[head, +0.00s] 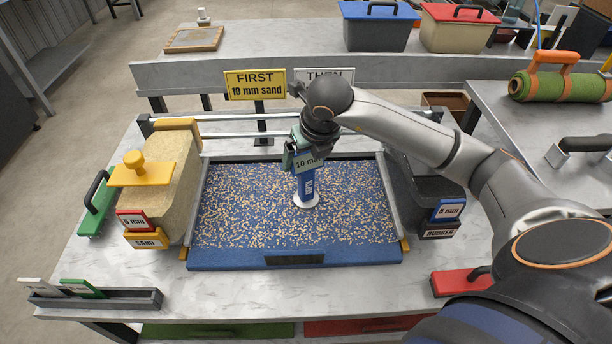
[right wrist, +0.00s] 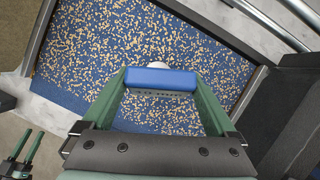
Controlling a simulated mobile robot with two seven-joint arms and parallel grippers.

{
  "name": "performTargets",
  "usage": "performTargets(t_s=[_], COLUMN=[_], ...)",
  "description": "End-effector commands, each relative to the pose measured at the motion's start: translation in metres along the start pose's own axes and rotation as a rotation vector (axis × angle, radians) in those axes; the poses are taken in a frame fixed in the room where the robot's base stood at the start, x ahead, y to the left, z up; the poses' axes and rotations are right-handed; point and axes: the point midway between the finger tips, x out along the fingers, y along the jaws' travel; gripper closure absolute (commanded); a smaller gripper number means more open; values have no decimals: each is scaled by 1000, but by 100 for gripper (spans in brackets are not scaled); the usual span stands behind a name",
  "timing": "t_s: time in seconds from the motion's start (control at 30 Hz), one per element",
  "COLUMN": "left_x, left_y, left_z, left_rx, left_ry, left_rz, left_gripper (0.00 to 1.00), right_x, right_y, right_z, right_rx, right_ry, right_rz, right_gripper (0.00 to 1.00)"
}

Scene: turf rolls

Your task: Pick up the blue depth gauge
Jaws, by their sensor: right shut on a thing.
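The blue depth gauge (head: 307,187) stands upright over the turf mat, its round white foot at the mat's surface. I cannot tell whether the foot touches the mat. My right gripper (head: 303,158) is shut on the gauge's upper part, with a tag reading 10 mm at its fingers. In the right wrist view the gauge's blue top (right wrist: 160,78) sits between the green fingers, and most of its body is hidden below. My left gripper (right wrist: 27,146) shows small at the lower left of the right wrist view, its two green fingers apart and empty.
The blue mat (head: 325,256) is strewn with tan granules between two rails. A sand hopper (head: 170,180) stands left of it and a dark rubber hopper (head: 432,187) right. A yellow sign (head: 255,84) reads FIRST 10 mm sand. The front table strip is mostly clear.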

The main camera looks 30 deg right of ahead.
Motion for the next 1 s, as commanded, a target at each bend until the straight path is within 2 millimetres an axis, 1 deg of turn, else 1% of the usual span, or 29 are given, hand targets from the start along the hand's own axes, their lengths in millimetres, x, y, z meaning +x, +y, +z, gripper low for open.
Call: performTargets(t_s=[0.03,0.07,0.4,0.57,0.67,0.7,0.77,0.93,1.0], left_x=[0,0,0,1,2,3,2,2,4], left_y=[0,0,0,1,1,1,2,3,3], left_z=[0,0,0,1,3,3,3,1,2], left_rx=[0,0,0,0,0,0,0,0,0], left_ry=[0,0,0,0,-3,-3,-4,-1,0], left_rz=[0,0,1,1,2,3,4,6,6], left_gripper=[50,50,50,50,50,50,50,50,50], right_x=[-1,-1,-2,-12,-27,-36,-52,-105,-117], right_y=[0,0,0,0,0,0,0,2,2], right_z=[1,1,2,7,13,14,7,-9,-23], right_rx=[0,0,1,1,1,0,-2,-3,-3], right_ry=[-2,-2,-5,-7,-10,-11,-10,-12,-9], right_rz=[0,0,1,2,2,2,0,1,0], right_gripper=[97,100,100,100,100,100,100,100,100])
